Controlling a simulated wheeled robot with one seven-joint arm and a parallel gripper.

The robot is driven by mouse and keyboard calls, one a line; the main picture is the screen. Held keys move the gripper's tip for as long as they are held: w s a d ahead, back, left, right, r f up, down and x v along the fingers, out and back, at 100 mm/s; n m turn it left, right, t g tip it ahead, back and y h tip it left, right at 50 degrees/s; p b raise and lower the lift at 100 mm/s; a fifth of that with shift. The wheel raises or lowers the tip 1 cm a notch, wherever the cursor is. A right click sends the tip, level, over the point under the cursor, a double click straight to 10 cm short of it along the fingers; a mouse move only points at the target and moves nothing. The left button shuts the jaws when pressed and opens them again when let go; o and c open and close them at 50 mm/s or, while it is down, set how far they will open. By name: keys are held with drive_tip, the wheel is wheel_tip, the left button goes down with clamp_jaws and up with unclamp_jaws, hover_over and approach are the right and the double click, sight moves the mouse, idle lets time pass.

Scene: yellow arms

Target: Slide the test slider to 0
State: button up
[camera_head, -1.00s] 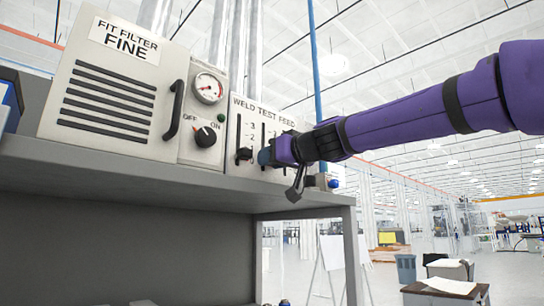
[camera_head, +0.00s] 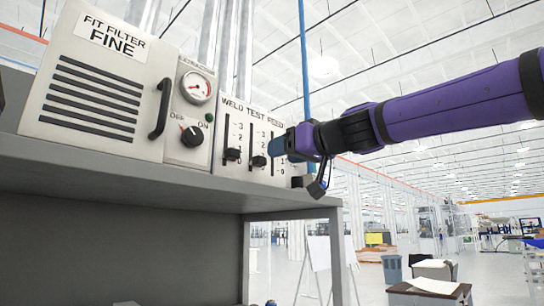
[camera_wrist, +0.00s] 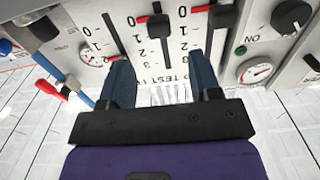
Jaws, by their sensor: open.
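The test slider (camera_head: 259,161) is the middle of three sliders on a pale panel (camera_head: 222,150) marked WELD TEST FEED. Its black knob sits low on the slot, near the 0 end. In the wrist view, which is upside down, the test knob (camera_wrist: 158,26) has a red mark beside it near the end of the scale. I cannot read its exact value. My gripper (camera_head: 277,146) is up and right of the knob, in front of the feed slider. In the wrist view my gripper (camera_wrist: 162,78) is open, its blue fingers apart and empty, clear of the knob.
The weld slider (camera_head: 232,154) is left of the test slider. A dial unit with a black rotary knob (camera_head: 192,136) and a FIT FILTER box (camera_head: 95,85) stand farther left on a grey shelf (camera_head: 150,180).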

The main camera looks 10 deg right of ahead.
drive_tip(key=shift+v, duration=1.05)
drive_tip(key=s+d+f+m+g+h, duration=0.2)
drive_tip(key=s+f, duration=0.5)
drive_tip(key=f, duration=0.6)
drive_tip(key=s+d+f+m+g+h, duration=0.2)
drive_tip(key=s+d+f+g+h, duration=0.2)
drive_tip(key=f, duration=1)
drive_tip(key=s+d+f+m+g+h, duration=0.2)
drive_tip(key=s+d+f+g+h, duration=0.1)
drive_tip(key=s+d+f, duration=0.5)
drive_tip(key=s+f+h, duration=0.1)
drive_tip(key=s+f, duration=0.2)
drive_tip(key=f, duration=0.2)
drive_tip(key=shift+s+d+m+g, duration=0.2)
drive_tip(key=shift+m+g, duration=0.2)
drive_tip(key=shift+f, duration=0.15)
